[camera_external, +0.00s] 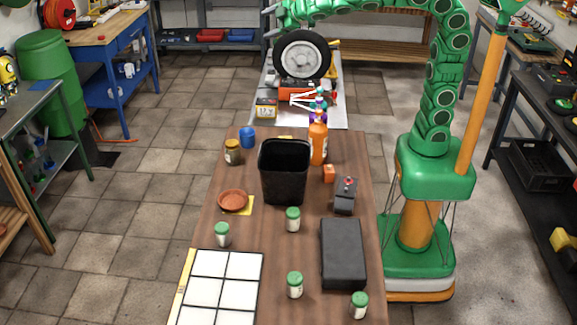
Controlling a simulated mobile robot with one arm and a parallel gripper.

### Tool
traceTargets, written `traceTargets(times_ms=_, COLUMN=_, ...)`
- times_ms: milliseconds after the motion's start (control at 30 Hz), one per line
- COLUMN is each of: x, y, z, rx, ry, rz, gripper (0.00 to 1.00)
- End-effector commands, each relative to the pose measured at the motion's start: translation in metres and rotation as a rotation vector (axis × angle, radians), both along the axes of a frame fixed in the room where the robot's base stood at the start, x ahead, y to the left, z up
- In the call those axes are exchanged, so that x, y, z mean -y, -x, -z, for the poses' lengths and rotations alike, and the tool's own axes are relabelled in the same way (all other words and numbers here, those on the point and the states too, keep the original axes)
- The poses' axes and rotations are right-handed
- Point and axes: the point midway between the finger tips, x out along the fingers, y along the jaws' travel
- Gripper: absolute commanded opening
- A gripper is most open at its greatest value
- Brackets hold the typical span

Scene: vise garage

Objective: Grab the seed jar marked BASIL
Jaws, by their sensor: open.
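Several small jars with green lids stand on the brown table. One is at the left (222,235), one in the middle (293,220), one at the front (295,286) and one at the front right (360,306). Their pale labels are too small to read, so I cannot tell which is marked BASIL. My green arm reaches up and left along the top edge of the picture. My gripper (271,34) shows only as a small grey tip at its left end, high and far from the jars. It is open, with nothing seen in it.
A tall black bin (284,178) stands behind the middle jar. A white gridded panel (225,280) lies front left. An orange bottle (318,143) and terracotta dish (232,201) also stand here.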

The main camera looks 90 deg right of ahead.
Motion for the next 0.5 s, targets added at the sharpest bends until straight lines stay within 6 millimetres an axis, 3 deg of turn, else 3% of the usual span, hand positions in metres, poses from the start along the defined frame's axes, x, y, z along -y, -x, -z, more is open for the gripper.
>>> traceTargets(times_ms=267, x=-0.046, y=-0.056, z=0.041, rx=-0.104, ry=0.371, rz=-0.136, gripper=0.78)
traceTargets(times_ms=500, x=-0.104, y=-0.098, z=0.085, rx=-0.189, ry=0.684, rz=-0.283, gripper=0.78)
